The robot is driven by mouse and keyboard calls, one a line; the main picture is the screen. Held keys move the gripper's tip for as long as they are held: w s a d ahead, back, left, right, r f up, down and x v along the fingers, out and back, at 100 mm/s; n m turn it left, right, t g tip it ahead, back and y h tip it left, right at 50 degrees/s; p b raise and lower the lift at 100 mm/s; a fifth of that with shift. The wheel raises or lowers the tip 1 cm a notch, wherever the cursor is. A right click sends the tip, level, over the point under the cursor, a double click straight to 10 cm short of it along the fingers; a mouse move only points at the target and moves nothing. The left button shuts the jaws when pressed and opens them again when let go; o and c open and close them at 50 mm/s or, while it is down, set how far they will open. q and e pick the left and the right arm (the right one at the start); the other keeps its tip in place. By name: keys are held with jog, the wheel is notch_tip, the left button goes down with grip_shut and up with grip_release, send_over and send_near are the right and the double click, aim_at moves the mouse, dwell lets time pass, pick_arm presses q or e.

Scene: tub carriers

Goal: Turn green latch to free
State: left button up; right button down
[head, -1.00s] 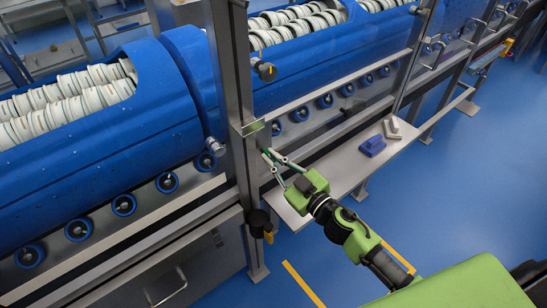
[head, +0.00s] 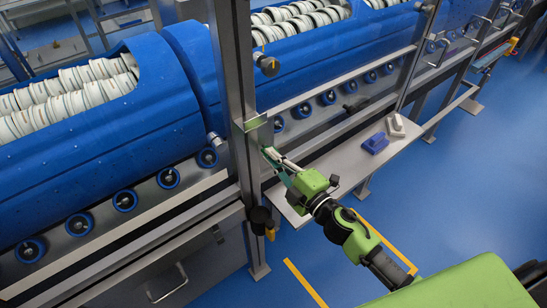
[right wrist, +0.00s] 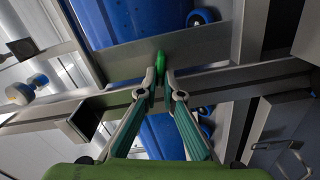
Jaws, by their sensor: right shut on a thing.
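The green latch (right wrist: 160,60) shows in the right wrist view as a small rounded green piece in front of a grey metal bar. My right gripper (right wrist: 159,77) is shut on it, with one fingertip on each side. In the head view my right gripper (head: 268,153) reaches up to the steel post, and I cannot make out the latch clearly between its fingers there. My left gripper is in neither view.
A steel post (head: 240,100) stands beside the blue drum (head: 100,140) of white discs. A steel shelf (head: 345,165) lies below my right gripper, with a blue block (head: 376,143) and a pale block (head: 396,125) on it. The blue floor (head: 440,200) at right is open.

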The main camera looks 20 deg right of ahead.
jog(key=shift+n, duration=1.6)
jog(key=shift+a+b, duration=0.1)
jog(key=shift+b, duration=0.2)
jog(key=c, duration=2.2)
grip_release()
jog(key=shift+o, duration=0.5)
jog(key=shift+f, duration=0.1)
jog(key=shift+f, duration=0.1)
jog(key=v, duration=1.2)
jog(key=shift+w, duration=0.1)
